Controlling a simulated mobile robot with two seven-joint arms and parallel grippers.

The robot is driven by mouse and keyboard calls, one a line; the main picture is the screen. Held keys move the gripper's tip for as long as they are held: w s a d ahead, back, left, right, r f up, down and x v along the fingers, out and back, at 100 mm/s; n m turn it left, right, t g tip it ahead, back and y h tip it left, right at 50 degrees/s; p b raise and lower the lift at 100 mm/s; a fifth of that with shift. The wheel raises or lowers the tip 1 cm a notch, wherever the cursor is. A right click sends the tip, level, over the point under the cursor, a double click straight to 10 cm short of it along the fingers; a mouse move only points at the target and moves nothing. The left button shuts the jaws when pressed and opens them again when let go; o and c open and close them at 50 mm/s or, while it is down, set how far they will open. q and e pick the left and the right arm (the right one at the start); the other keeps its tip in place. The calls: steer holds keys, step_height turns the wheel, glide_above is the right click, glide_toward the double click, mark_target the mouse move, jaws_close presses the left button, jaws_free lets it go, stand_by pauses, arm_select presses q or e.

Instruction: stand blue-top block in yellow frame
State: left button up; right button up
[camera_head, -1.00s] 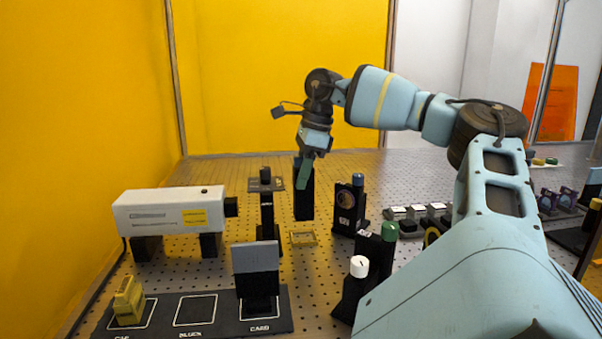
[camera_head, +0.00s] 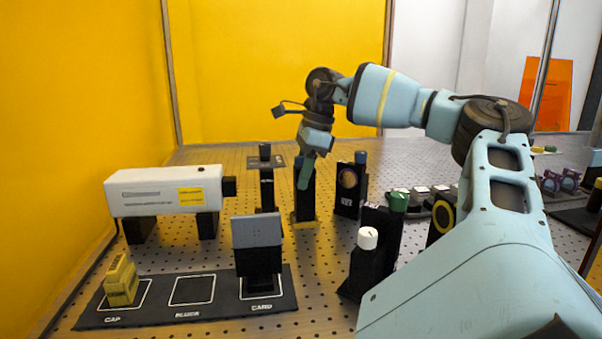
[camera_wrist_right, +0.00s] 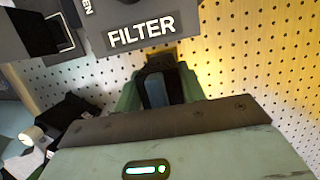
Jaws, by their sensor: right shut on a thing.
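My right gripper (camera_head: 306,172) is shut on the blue-top block (camera_head: 305,205), a tall dark block held upright. The yellow frame (camera_head: 312,224) lies on the perforated table at the block's foot. The block's lower end meets the frame in the picture; I cannot tell if it is fully seated inside. My left gripper is not in view.
A dark post (camera_head: 267,192) stands close left of the block, and a round-aperture holder (camera_head: 348,190) close right. A white box (camera_head: 160,192) is left. The front tray (camera_head: 215,313) has an empty BLOCK outline.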

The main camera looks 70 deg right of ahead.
mark_target(299, 157)
steer(key=shift+f+b, duration=0.4)
stand_by(0.8)
steer(key=o, duration=1.3)
steer(key=shift+c, duration=0.2)
step_height(299, 157, up, 2)
steer(key=shift+p, duration=1)
steer(key=shift+r+p, duration=2.45)
steer(key=shift+r, duration=0.05)
